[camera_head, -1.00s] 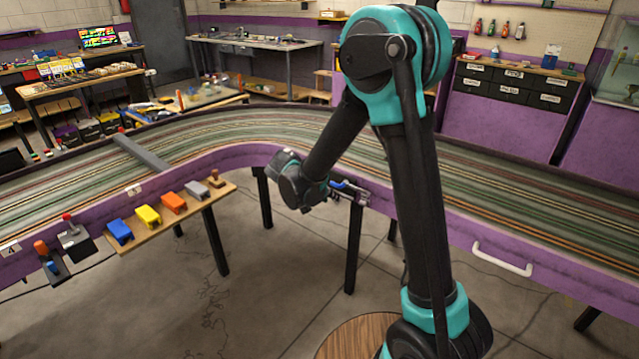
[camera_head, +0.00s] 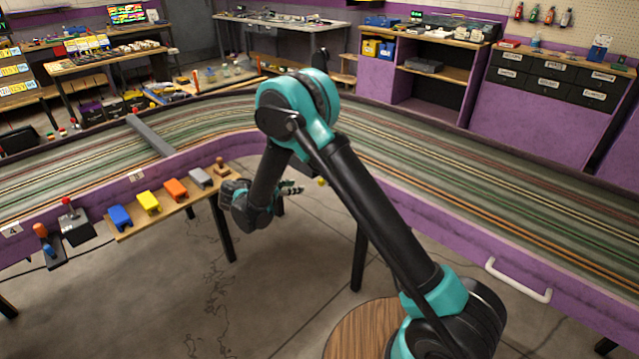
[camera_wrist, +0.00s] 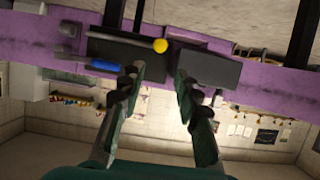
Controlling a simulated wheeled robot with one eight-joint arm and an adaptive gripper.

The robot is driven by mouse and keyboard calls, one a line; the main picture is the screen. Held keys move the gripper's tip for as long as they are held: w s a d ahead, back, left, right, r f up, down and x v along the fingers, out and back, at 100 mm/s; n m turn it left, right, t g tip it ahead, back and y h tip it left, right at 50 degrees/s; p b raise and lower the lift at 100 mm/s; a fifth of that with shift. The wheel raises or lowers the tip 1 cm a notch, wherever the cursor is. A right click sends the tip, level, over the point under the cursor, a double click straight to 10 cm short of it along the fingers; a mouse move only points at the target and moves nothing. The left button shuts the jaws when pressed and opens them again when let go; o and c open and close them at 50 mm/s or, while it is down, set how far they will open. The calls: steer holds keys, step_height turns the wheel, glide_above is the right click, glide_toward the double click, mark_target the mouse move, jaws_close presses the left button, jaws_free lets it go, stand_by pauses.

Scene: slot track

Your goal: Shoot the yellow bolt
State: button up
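The yellow bolt shows as a small round yellow knob (camera_wrist: 160,45) on dark hardware (camera_wrist: 125,48) fixed to the purple track side, in the upper middle of the wrist view. In the head view the yellow knob (camera_head: 321,182) sits just right of my gripper (camera_head: 293,187). My gripper's two fingers are spread in the wrist view (camera_wrist: 158,76), with nothing between them. The knob lies beyond the fingertips, roughly in line with the gap, and appears apart from them. A blue handle (camera_wrist: 104,65) is on the same hardware. In the head view my arm hides most of the hardware.
A wooden shelf (camera_head: 130,226) with blue, yellow, orange and grey blocks juts from the track side at left. A white handle (camera_head: 518,280) is on the track side at right. Black track legs (camera_head: 360,255) stand below. The floor beneath is mostly clear.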

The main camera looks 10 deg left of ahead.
steer(key=x, duration=1.4)
steer(key=shift+f, duration=0.1)
jaws_close()
